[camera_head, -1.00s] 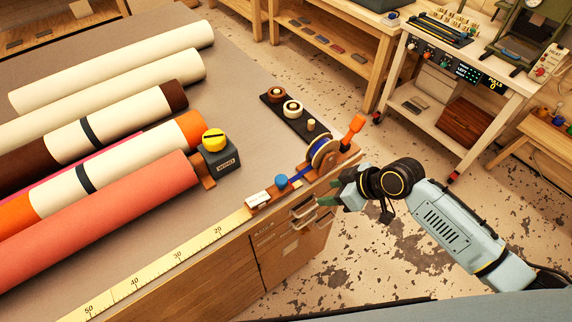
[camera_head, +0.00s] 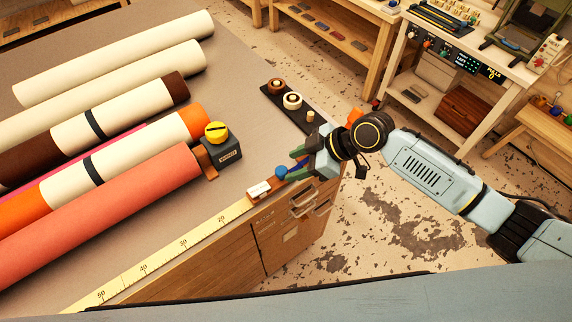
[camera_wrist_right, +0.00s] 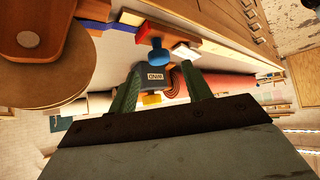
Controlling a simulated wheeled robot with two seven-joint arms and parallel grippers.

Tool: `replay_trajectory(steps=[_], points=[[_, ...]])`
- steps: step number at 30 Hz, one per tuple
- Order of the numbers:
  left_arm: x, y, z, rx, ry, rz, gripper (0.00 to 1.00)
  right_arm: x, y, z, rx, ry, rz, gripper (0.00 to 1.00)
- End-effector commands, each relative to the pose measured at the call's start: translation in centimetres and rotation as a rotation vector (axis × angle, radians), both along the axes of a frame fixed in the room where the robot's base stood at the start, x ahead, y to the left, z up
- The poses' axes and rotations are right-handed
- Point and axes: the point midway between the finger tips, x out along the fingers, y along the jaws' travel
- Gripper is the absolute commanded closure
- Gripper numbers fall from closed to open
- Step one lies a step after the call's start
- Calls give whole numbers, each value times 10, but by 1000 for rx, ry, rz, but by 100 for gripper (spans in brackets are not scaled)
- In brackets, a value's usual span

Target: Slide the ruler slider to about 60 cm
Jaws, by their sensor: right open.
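The yellow ruler (camera_head: 160,258) runs along the table's front edge, with marks from 20 to 50 showing; 60 is out of view. A small white labelled slider block (camera_head: 259,190) sits near its right end, before the 20 mark. A blue knob (camera_head: 281,173) stands just right of the block; it also shows in the right wrist view (camera_wrist_right: 158,53). My right gripper (camera_head: 291,161) is open and empty, its green fingers pointing at the knob from the right. In the wrist view the knob appears ahead, between the fingertips (camera_wrist_right: 161,72). My left gripper is not in view.
A dark block with a yellow knob (camera_head: 216,132) stands behind the slider, beside several large rolls (camera_head: 110,225). A black tray (camera_head: 275,101) holds small spools. My right arm hides most of the wooden reel mount at the table corner. Drawer handles (camera_head: 302,210) jut below the edge.

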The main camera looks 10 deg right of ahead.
Motion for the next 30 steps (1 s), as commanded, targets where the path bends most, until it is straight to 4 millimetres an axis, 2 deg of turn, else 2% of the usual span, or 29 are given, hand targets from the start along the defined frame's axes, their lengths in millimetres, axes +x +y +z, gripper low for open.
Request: replay_trajectory(steps=[3,7,19,30], points=[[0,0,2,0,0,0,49,4,14,-13,0,1,-1,51],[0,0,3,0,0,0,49,6,23,-23,0,-1,0,51],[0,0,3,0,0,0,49,8,26,-28,-2,-2,-1,52],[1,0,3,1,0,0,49,7,26,-28,-2,-2,-1,100]])
